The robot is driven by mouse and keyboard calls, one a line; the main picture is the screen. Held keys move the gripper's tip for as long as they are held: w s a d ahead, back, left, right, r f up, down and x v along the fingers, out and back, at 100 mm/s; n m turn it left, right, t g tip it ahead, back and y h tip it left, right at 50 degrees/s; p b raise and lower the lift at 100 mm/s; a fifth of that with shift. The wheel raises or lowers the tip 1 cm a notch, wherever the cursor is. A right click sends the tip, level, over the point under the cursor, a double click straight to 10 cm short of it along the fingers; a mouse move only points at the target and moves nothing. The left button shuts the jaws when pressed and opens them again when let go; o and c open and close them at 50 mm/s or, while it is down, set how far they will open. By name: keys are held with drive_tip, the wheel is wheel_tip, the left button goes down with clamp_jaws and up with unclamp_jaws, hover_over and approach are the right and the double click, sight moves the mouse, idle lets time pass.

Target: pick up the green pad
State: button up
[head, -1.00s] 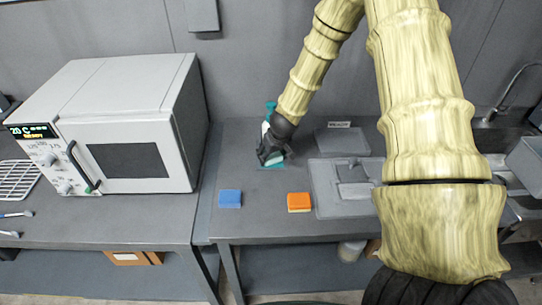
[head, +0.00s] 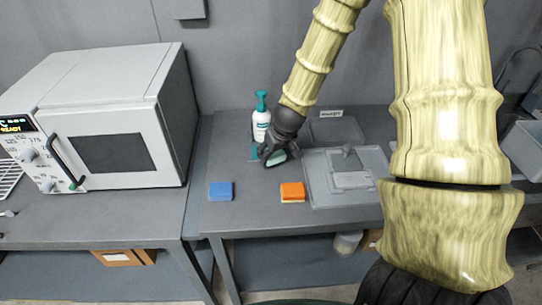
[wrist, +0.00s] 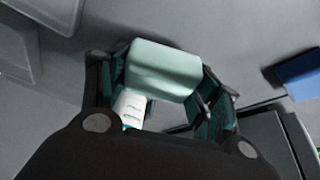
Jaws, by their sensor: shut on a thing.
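The pale green pad (wrist: 163,70) is between the fingers of my gripper (wrist: 160,92) in the wrist view, with fingers closed against its two ends. In the head view my gripper (head: 279,154) is over the back part of the bench, and a bit of the green pad (head: 276,160) shows under its dark fingers. I cannot tell for sure how far the pad is above the bench top.
A white pump bottle (head: 261,122) with a teal top stands close behind my gripper. A blue pad (head: 221,191) and an orange pad (head: 292,192) lie in front. A grey tray (head: 322,191) is to the right, an oven (head: 105,125) to the left.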

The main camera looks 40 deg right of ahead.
wheel_tip(320, 180, up, 12)
drive_tip(key=b, duration=0.1)
drive_tip(key=shift+b, duration=0.3)
idle(0.3)
